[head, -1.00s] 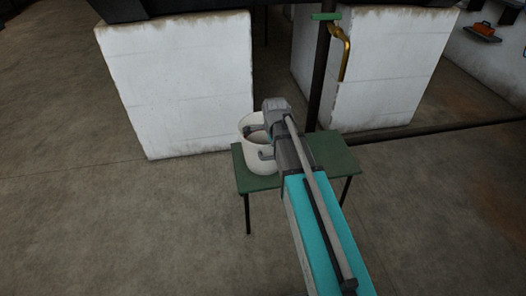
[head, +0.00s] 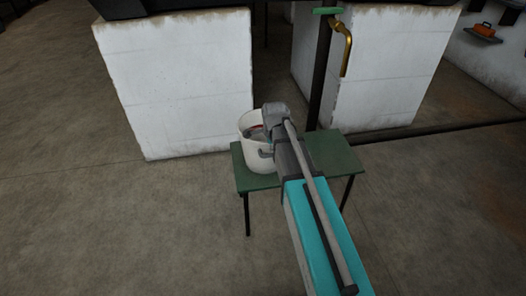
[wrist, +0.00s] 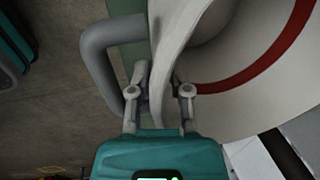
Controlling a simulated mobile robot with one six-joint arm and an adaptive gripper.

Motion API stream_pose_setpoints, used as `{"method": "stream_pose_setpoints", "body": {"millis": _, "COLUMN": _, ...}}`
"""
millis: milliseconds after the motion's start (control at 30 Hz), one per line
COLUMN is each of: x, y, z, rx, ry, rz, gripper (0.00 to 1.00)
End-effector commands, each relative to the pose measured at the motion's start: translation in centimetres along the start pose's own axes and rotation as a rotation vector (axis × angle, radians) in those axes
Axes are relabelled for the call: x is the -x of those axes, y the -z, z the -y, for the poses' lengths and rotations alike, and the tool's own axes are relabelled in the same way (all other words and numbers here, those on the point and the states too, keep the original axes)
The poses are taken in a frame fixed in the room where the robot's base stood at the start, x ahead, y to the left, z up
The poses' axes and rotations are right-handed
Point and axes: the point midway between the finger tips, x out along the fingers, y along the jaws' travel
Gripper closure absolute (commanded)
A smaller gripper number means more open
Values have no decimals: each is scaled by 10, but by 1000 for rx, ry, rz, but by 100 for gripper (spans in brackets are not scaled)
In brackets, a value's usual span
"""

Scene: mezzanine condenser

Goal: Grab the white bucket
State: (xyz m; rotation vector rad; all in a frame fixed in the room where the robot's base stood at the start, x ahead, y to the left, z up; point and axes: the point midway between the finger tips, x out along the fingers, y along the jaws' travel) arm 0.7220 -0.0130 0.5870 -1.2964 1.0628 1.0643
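The white bucket (head: 262,157) stands upright on a green table, its upper right hidden by my arm in the head view. In the wrist view its white wall (wrist: 167,30) runs up between the fingers, with a red band inside (wrist: 265,60) and a grey handle (wrist: 97,45) outside on the left. My gripper (wrist: 160,85) straddles the wall, one finger outside and one inside. The fingers are close together and appear shut on the wall; the exact contact is partly hidden. In the head view the fingers are hidden in the bucket.
The green table (head: 335,157) has bare top to the right of my arm. White blocks (head: 178,85) stand behind it, with a dark post and brass pipe (head: 347,50) near the right one. Open floor (head: 120,225) lies to the left and front.

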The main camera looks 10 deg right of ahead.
Motion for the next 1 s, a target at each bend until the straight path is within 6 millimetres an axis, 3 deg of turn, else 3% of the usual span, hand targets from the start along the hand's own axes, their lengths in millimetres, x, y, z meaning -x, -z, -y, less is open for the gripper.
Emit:
{"method": "stream_pose_setpoints", "body": {"millis": 200, "x": -13, "y": 0, "z": 0, "rx": 0, "ry": 0, "rz": 0, "gripper": 74}}
{"method": "stream_pose_setpoints", "body": {"millis": 867, "x": -13, "y": 0, "z": 0, "rx": 0, "ry": 0, "rz": 0, "gripper": 74}}
{"method": "stream_pose_setpoints", "body": {"millis": 1000, "x": -13, "y": 0, "z": 0, "rx": -1, "ry": 0, "rz": 0, "gripper": 100}}
